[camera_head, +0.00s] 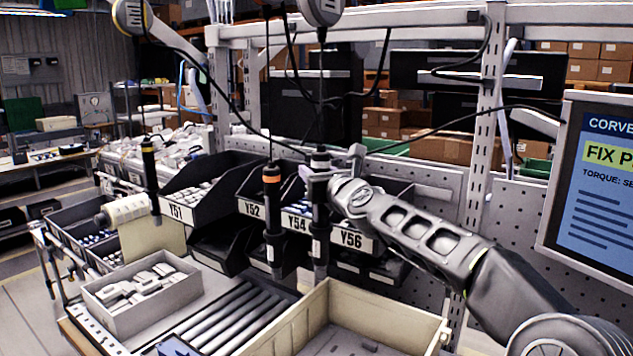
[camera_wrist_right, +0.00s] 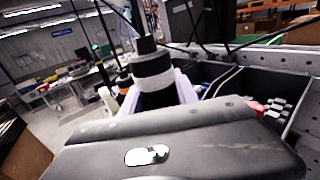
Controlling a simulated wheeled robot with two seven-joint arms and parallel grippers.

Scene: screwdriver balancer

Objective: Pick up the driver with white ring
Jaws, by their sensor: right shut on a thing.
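The driver with the white ring (camera_head: 320,218) hangs upright on its cable in the head view, in front of the bins at Y54 and Y56. My right gripper (camera_head: 318,172) comes in from the right and is shut on its upper part. In the right wrist view, the driver's dark body with its white band (camera_wrist_right: 154,84) stands between the pale fingers. The orange-ringed driver (camera_head: 272,215) hangs just to its left, apart from it. My left gripper is not in view.
Black bins (camera_head: 195,190) labelled Y51 to Y56 stand behind the drivers. Below are a beige crate (camera_head: 405,312), a roller strip (camera_head: 235,312) and a grey box of white parts (camera_head: 105,312). A screen (camera_head: 600,185) stands at the right. Cables hang from above.

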